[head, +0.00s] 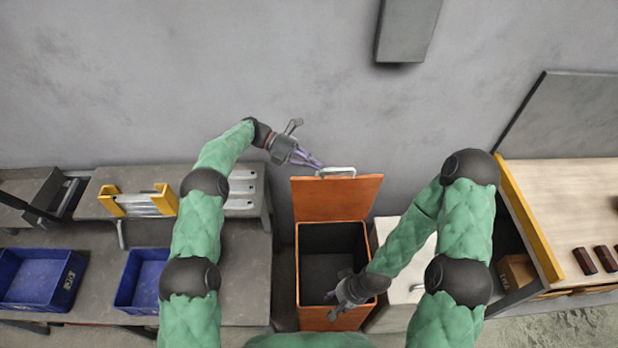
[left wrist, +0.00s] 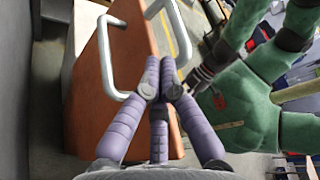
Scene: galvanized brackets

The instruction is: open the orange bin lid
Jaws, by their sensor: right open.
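The orange bin (head: 333,316) stands in the middle of the head view, its dark inside showing. Its orange lid (head: 335,198) stands raised at the back, against the wall side. A silver handle (head: 337,171) is on the lid's upper edge. My left gripper (head: 319,163) is beside the handle's left end. In the left wrist view its purple fingertips (left wrist: 160,72) are drawn together, close to the silver bars (left wrist: 106,60) on the orange lid (left wrist: 85,105); I cannot tell whether they touch. My right gripper (head: 338,300) is open and empty over the bin's front part.
A grey bench on the left holds blue bins (head: 38,280) and a yellow-ended rack (head: 138,201). A white cabinet (head: 402,270) is right of the bin, partly behind my right arm. A wooden-topped table (head: 565,215) with dark red blocks is at the right. A grey wall is behind.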

